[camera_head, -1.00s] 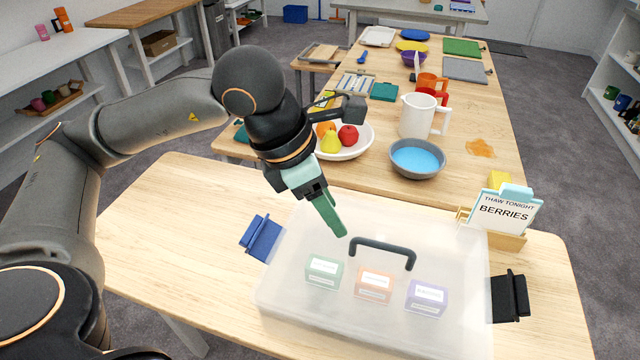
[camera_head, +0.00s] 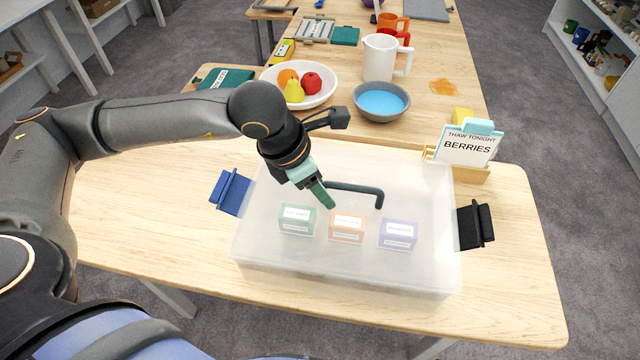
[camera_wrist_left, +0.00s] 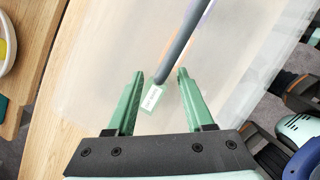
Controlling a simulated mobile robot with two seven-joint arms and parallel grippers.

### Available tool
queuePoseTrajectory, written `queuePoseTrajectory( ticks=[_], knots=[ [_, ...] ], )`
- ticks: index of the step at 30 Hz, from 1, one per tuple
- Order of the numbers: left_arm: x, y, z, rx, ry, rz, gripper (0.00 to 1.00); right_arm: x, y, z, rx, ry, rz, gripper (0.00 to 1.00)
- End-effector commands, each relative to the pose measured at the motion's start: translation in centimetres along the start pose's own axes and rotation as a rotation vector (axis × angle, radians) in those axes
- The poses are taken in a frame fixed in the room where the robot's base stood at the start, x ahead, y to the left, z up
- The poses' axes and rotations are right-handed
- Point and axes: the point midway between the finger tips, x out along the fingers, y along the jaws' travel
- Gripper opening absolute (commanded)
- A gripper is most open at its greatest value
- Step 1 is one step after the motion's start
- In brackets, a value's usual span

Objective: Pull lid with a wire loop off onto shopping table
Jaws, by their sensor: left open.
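The lid (camera_head: 415,195) is the clear, frosted top of a box on the near table, with a dark wire loop handle (camera_head: 362,188) standing on it. The loop also shows in the left wrist view (camera_wrist_left: 182,42). Through the lid I see a green box (camera_head: 298,221), an orange box (camera_head: 347,227) and a purple box (camera_head: 398,235), all with white labels. My left gripper (camera_head: 328,203) is open at the left part of the loop. In the left wrist view its fingers (camera_wrist_left: 160,75) are apart, with the loop between them; contact cannot be told. My right gripper is not in view.
A blue latch (camera_head: 231,192) and a black latch (camera_head: 474,224) flank the box. A berries sign (camera_head: 468,147) stands behind it at right. A fruit bowl (camera_head: 325,92), blue-filled bowl (camera_head: 381,100) and white pitcher (camera_head: 380,58) stand on the table beyond. Bare wood lies left of the box.

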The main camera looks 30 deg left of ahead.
Motion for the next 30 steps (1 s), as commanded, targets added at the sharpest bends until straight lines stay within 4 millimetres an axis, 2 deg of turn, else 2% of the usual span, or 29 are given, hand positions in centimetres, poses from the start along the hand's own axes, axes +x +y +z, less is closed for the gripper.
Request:
queuePoseTrajectory(
  ticks=[8, 22, 30],
  knots=[
    [0.2, -0.04, -0.02, 0.0, 0.0, -0.001, 0.53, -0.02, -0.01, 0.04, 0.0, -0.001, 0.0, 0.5],
    [0.16, -0.03, -0.02, 0.0, 0.001, -0.001, 0.02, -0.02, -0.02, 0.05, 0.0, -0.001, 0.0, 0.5],
    [0.15, -0.02, -0.02, 0.0, 0.001, -0.001, 0.0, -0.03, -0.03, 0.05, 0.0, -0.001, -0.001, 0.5]
  ],
)
